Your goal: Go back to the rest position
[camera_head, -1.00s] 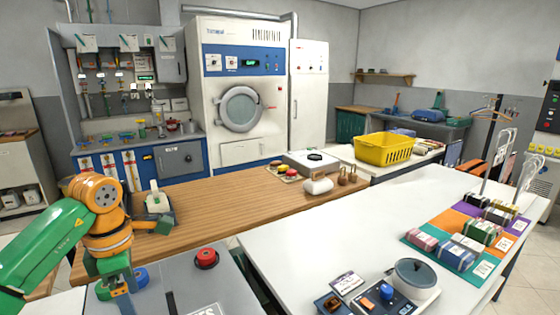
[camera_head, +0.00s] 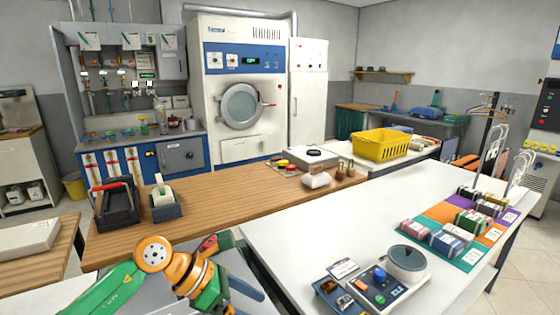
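My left arm comes in from the lower left, with a green link and orange joints. Its wrist and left gripper (camera_head: 212,292) are low over the grey machine (camera_head: 262,300) at the bottom of the picture. The fingers are partly hidden and merge with the machine, so I cannot tell whether they are open or shut. I see nothing clearly held. My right gripper is not in view.
The wooden counter (camera_head: 235,197) carries a tape dispenser (camera_head: 165,200) and a black holder with a red handle (camera_head: 117,205). The white table (camera_head: 335,232) holds a scale-like device (camera_head: 380,290) and colored mats with bundles. A yellow basket (camera_head: 382,146) stands behind. The white table's middle is clear.

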